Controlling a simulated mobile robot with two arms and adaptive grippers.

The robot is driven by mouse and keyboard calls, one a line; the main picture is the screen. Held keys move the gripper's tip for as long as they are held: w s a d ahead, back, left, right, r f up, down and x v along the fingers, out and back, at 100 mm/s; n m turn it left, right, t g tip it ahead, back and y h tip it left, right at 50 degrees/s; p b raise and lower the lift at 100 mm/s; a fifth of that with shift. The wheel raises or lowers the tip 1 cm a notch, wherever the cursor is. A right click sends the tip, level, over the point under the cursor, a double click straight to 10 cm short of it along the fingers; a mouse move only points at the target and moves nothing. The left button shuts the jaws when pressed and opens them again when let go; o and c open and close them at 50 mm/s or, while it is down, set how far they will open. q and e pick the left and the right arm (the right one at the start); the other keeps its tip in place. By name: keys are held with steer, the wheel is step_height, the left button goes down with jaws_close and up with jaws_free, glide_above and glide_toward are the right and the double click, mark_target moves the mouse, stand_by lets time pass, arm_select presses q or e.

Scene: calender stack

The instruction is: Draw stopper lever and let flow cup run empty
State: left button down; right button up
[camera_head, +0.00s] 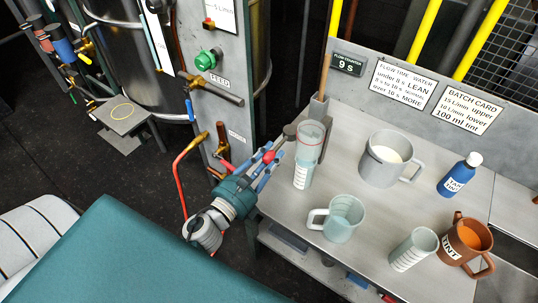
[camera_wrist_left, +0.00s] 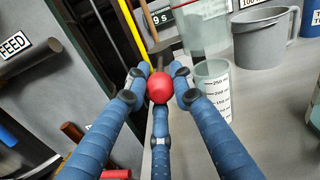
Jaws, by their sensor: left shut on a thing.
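My left gripper (camera_head: 270,162) has its blue fingers closed around a red ball knob (camera_head: 268,157), apparently the end of the stopper lever. In the left wrist view the knob (camera_wrist_left: 160,87) sits between the fingertips (camera_wrist_left: 160,80). A clear cup (camera_head: 312,133) with a red line, which looks like the flow cup, stands just right of the gripper at the table's left edge. Its lower part shows at the top of the wrist view (camera_wrist_left: 206,30). A clear graduated beaker (camera_wrist_left: 213,80) stands below it. The liquid level in the cup is hard to tell. My right gripper is out of view.
The table holds a grey mug with white liquid (camera_head: 383,168), a clear jug (camera_head: 343,215), a graduated beaker (camera_head: 413,250), an orange tint mug (camera_head: 466,240) and a blue bottle (camera_head: 459,176). A display (camera_head: 346,64) reads 9 s. A panel with a green knob (camera_head: 207,60) stands left.

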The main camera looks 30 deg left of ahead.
arm_select(q)
steer(key=shift+r, duration=0.1)
steer(key=c, duration=1.5)
jaws_free()
steer(key=shift+o, duration=0.2)
steer(key=shift+s, duration=0.5)
steer(key=s+a, duration=0.1)
steer(key=s, duration=1)
steer(key=shift+a, duration=0.15)
steer(key=shift+w, duration=0.1)
